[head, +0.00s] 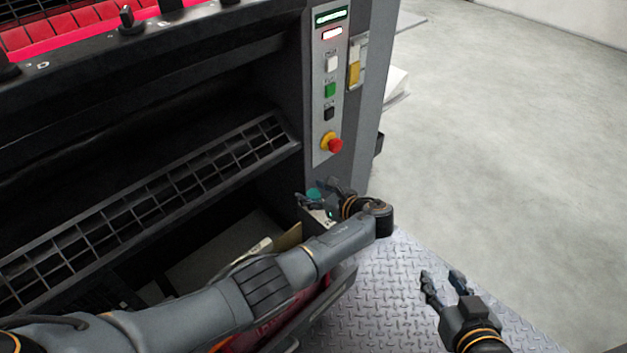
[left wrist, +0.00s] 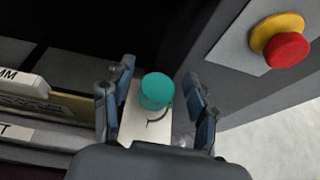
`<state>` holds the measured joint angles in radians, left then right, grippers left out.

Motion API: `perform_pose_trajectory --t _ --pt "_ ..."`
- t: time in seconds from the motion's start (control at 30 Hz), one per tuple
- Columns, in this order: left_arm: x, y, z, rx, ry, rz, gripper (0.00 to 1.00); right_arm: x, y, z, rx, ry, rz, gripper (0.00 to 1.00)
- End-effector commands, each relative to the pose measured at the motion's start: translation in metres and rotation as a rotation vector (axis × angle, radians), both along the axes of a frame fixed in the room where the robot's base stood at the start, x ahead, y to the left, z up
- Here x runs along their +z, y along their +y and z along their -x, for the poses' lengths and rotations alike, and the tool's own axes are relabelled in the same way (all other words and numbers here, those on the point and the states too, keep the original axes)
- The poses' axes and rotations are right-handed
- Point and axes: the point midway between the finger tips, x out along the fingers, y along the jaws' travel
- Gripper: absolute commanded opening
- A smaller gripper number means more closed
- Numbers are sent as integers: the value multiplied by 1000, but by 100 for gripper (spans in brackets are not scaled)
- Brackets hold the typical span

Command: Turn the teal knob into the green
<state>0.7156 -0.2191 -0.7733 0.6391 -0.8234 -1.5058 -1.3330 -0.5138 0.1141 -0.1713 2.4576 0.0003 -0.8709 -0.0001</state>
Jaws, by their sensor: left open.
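The teal knob (head: 314,194) is a small round cap, partly hidden by my left gripper in the head view. In the left wrist view the teal knob (left wrist: 157,91) stands on a pale plate (left wrist: 132,124) with a dark curved mark beside it. My left gripper (head: 318,200) is open, with one finger on each side of the knob in the left wrist view (left wrist: 152,100). I cannot tell whether either finger touches it. My right gripper (head: 444,280) is open and empty above the metal tread floor.
A control panel (head: 327,100) with several buttons and a red emergency stop (head: 335,145) on yellow is above the knob. A grille (head: 150,205) crosses the machine's front. Labelled tabs (left wrist: 22,90) stand left of the knob. The grey floor at right is clear.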

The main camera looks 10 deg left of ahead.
Motion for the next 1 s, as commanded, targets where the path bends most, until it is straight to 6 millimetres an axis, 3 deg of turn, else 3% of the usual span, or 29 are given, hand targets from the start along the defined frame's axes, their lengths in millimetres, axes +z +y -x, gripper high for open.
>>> perform_pose_trajectory --t 0.5,0.7,1.0 --pt "82 0 0 2 -3 2 58 0 0 0 0 0 0 40" --pt "92 0 0 1 0 1 58 0 0 0 0 0 0 40" --pt "92 0 0 1 0 1 58 0 0 0 0 0 0 40"
